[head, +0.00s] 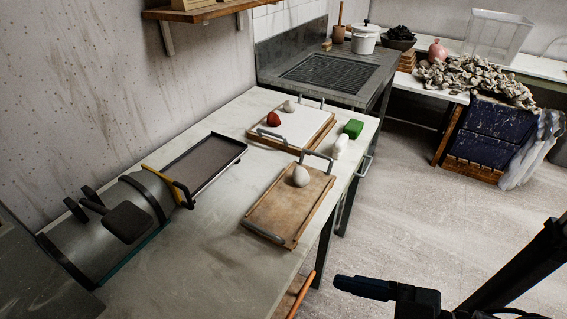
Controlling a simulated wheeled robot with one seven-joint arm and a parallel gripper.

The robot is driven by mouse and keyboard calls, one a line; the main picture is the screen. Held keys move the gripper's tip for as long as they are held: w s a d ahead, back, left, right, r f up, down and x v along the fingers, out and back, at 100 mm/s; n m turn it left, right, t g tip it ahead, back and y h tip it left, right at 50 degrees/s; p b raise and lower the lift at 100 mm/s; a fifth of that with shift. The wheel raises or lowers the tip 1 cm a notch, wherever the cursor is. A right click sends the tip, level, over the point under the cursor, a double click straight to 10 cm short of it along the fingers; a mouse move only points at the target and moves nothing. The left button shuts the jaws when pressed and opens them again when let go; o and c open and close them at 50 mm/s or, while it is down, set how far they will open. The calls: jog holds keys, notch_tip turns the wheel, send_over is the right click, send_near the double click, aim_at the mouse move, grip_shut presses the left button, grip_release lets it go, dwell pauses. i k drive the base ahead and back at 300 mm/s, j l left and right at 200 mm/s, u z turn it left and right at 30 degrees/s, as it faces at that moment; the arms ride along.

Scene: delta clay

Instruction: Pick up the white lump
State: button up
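Several pale lumps are on the table. A rounded off-white lump (301,176) sits on the brown wooden tray (262,212), near its back handle. A white lump (341,145), longer in shape, lies on the bare table beside a green block (353,128). A smaller greyish-white lump (289,106) sits on the white-topped tray (309,129), behind a red lump (273,118). My gripper (352,284) is dark, at the lower right, in front of the table and apart from all lumps. I cannot make out its fingers clearly.
A dark shallow tray (205,165) and a grey cylindrical machine (108,225) take up the table's left side. The table's front middle (215,245) is clear, and the floor (430,190) to the right is open.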

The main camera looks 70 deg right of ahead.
aim_at(300, 177)
jog(key=z, duration=1)
